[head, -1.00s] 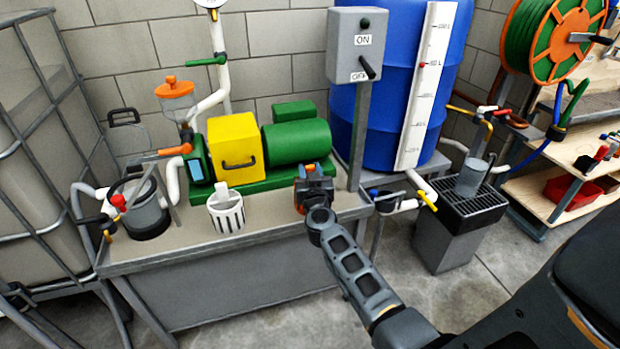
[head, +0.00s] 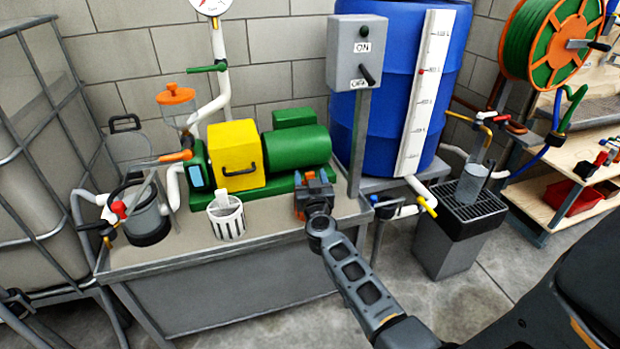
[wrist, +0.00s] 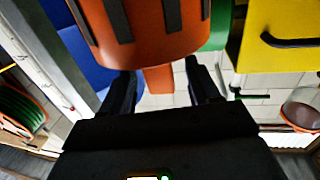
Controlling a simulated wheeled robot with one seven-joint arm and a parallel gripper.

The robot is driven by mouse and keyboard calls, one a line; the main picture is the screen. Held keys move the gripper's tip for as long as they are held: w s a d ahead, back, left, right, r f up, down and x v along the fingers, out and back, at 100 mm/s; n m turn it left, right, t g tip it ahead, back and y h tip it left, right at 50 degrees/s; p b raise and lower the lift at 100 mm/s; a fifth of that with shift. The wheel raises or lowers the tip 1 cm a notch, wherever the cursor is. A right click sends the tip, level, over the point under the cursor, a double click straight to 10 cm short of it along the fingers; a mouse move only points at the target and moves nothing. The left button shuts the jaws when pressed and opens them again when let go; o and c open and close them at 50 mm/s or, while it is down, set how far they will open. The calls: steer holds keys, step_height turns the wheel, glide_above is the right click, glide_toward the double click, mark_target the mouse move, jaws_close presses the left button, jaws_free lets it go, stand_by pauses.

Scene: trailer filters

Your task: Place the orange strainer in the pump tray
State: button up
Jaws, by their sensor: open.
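The orange strainer (wrist: 150,35), a slotted cup, fills the upper middle of the wrist view. Its orange tab (wrist: 158,78) shows between the two fingers of my gripper (wrist: 160,85); I cannot tell if they touch it. In the head view my gripper (head: 314,188) is open at the right end of the grey pump tray (head: 275,222), beside the green pump. Only a little orange of the strainer (head: 299,190) shows there, the rest hidden by my gripper. I cannot tell if the strainer rests on the tray.
A white slotted basket (head: 227,220) stands left of my gripper. Behind are the yellow box (head: 235,155) and the green motor (head: 297,148). The switch post (head: 360,140) rises close on the right. Some tray surface is clear between basket and gripper.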

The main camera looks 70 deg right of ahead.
steer(key=s+a+r+n+t+y+p, duration=0.15)
steer(key=s+a, duration=0.35)
steer(key=a, duration=0.5)
steer(key=s+a+r+n+t+y, duration=0.1)
steer(key=s+a+n+t+y, duration=0.3)
steer(key=a, duration=0.7)
steer(key=s+a+r+n+t+y+p, duration=0.1)
steer(key=s+a+r+y, duration=0.1)
steer(key=s+a, duration=0.6)
steer(key=s+a+r+n+y, duration=0.2)
steer(key=s+a+r+y, duration=0.2)
steer(key=a, duration=0.3)
steer(key=s+a+r+n+y, duration=0.3)
steer(key=s+a+r, duration=0.3)
steer(key=a, duration=0.2)
steer(key=shift+g+y, duration=0.35)
steer(key=shift+y, duration=0.2)
